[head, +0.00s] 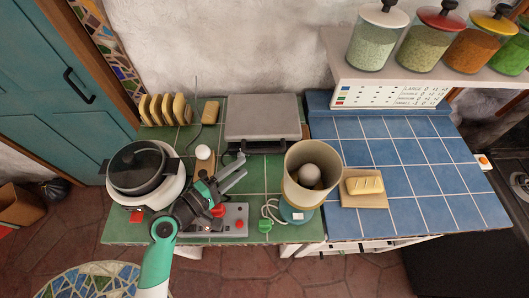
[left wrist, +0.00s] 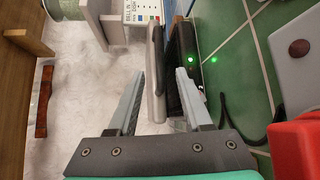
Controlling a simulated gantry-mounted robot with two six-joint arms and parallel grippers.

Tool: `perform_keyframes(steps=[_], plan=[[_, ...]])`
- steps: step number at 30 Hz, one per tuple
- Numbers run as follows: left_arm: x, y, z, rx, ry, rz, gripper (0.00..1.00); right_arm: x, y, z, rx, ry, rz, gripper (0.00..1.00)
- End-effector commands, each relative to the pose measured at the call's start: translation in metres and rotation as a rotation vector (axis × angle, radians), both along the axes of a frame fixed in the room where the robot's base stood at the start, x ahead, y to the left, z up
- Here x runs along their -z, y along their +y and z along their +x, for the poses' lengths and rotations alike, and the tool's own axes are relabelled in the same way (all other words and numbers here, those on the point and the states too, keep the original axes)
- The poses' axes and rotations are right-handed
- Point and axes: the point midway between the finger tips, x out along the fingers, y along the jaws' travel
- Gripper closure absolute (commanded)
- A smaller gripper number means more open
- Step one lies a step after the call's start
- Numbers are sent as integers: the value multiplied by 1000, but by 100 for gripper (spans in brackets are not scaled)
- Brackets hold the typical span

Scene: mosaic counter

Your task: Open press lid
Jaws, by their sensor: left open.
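The press (head: 262,115) stands at the back of the green tiled counter against the wall, with a flat grey lid that looks shut. Its dark handle (head: 268,149) faces the front. In the left wrist view the press shows edge-on, the grey lid (left wrist: 156,70) beside the darker base (left wrist: 184,62), with green lights. My left gripper (head: 241,171) is open and empty in front of the press, just left of the handle. In the wrist view its fingers (left wrist: 160,80) stand on either side of the lid's front edge; contact is unclear. My right gripper is out of view.
A pot on a white cooker (head: 173,187) stands at the left, and a beige canister (head: 302,200) stands close right of the gripper. A panel with red buttons (head: 238,213) lies below the arm. Bread on a board (head: 366,201) sits on otherwise clear blue tiles.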

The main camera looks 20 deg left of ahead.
Motion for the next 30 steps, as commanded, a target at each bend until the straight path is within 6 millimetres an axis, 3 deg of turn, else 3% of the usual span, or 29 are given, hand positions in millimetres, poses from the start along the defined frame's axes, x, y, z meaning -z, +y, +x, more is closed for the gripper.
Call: perform_keyframes(steps=[12, 17, 24, 30], plan=[[14, -31, 80, 3, -2, 1, 50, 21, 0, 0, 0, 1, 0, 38], [14, -35, 91, 1, -1, 2, 50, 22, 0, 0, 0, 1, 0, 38], [14, -35, 92, 1, -2, 1, 50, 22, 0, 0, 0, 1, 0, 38], [14, -35, 91, 1, -2, 1, 86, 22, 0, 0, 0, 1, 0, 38]])
